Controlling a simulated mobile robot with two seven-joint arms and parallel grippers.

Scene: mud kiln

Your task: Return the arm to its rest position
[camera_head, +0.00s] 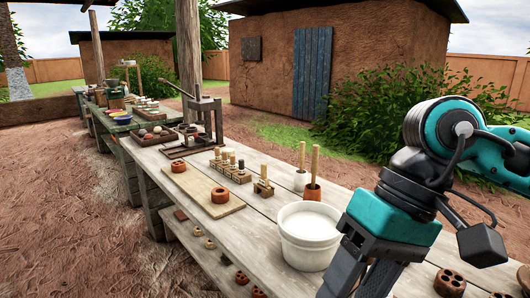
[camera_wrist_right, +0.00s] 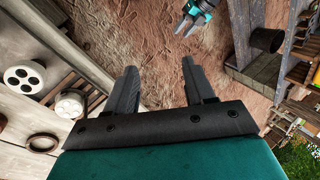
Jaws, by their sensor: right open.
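My right gripper (camera_head: 350,274) comes in from the right in the head view, low over the front of the long wooden table, close to the white bucket. In the right wrist view its two black fingers (camera_wrist_right: 160,76) are spread apart with nothing between them. Part of my left gripper (camera_wrist_right: 187,22) shows at the top of the right wrist view, over the reddish dirt ground. It is too small there to tell how its fingers stand. The left arm does not show in the head view.
The wooden table (camera_head: 262,217) runs away to the far left. A white bucket (camera_head: 310,238) stands beside my right gripper. Wooden-handled tools (camera_head: 313,179), a board (camera_head: 197,188) with clay rings and a lever press (camera_head: 205,118) stand beyond. Open dirt (camera_head: 65,210) lies left of the table.

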